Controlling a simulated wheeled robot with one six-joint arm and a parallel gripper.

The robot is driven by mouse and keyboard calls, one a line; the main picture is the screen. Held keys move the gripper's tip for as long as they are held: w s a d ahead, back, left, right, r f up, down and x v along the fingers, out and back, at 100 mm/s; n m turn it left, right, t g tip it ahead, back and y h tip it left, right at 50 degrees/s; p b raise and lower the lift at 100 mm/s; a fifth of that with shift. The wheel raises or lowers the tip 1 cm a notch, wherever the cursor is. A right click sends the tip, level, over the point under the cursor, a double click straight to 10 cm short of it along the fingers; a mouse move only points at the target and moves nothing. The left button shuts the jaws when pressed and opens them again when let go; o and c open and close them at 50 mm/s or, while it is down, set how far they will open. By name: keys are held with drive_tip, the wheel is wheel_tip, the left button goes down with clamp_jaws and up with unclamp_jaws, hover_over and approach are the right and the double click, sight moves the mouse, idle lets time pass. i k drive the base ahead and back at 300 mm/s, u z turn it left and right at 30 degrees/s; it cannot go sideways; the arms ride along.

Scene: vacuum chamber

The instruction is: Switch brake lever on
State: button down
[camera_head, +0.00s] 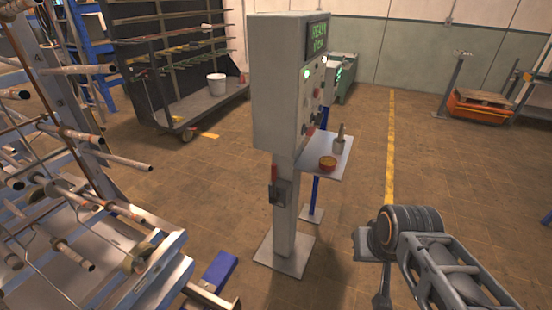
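A grey control cabinet (277,85) stands on a post in the middle of the view. A small dark switch box with a red part (277,190) is fixed low on the post; it may be the brake lever, but its position is too small to read. My gripper (380,287) is at the lower right, at the end of my arm, pointing down. It is apart from the post and to its right. Its fingers are small and partly hidden by the wrist, so I cannot tell whether they are open or shut.
A small shelf (312,158) on the post carries a yellow-red bowl (327,163) and a grey container (339,146). A metal rack with rods (75,200) fills the left. A dark cart (200,105) with a white bucket (216,84) stands behind. The floor between post and arm is clear.

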sight(275, 197)
drive_tip(key=u, duration=0.25)
drive_tip(key=i, duration=0.75)
drive_tip(key=u, duration=1.2)
drive_tip(key=i, duration=0.5)
drive_tip(key=u, duration=0.45)
